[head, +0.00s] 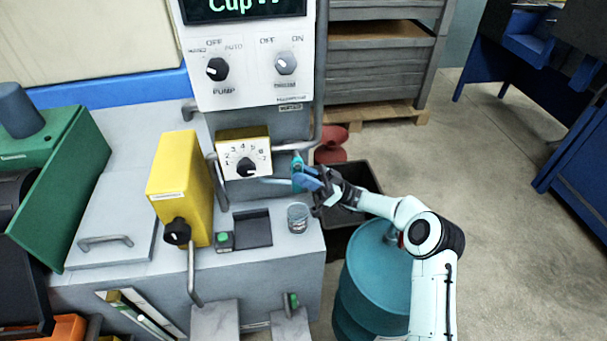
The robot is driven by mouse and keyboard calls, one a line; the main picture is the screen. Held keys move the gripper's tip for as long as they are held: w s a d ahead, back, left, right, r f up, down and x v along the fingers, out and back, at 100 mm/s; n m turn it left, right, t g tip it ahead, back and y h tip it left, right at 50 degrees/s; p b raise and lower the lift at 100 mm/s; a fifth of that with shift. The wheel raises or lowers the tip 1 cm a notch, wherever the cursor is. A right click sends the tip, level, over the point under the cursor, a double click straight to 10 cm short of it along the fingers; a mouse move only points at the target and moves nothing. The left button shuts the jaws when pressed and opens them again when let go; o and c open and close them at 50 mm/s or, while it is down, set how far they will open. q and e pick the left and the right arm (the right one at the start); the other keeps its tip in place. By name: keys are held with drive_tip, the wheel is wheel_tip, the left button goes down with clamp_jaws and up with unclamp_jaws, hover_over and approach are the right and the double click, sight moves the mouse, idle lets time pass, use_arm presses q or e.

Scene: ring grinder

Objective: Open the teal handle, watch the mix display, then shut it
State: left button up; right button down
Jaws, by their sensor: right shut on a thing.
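The teal handle (298,164) stands at the right side of the machine, beside the numbered dial. My right gripper (303,181) is shut on the teal handle, its arm reaching in from the lower right; the fingers hide part of the handle. The mix display (240,7) is at the top of the white panel. It shows green text starting with "Cup", and the rest is cut off by the picture's top edge. My left gripper is not in view.
A clear cup (298,217) stands on the bench just below my right gripper. A numbered dial (244,158) and a yellow box (180,185) are to the left. A black bin (357,176) and a blue drum (375,275) are on the floor, right of the bench.

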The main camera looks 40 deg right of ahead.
idle(0.4)
drive_tip(key=c, duration=1)
unclamp_jaws()
drive_tip(key=shift+a, duration=0.1)
drive_tip(key=shift+c, duration=0.2)
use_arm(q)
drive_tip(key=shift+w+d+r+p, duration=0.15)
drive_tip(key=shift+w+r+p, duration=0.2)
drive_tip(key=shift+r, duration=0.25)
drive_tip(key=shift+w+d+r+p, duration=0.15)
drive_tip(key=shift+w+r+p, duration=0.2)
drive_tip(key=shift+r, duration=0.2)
use_arm(e)
drive_tip(key=s+d, duration=0.6)
drive_tip(key=d, duration=0.5)
drive_tip(key=shift+d+f, duration=0.2)
drive_tip(key=shift+f, duration=0.2)
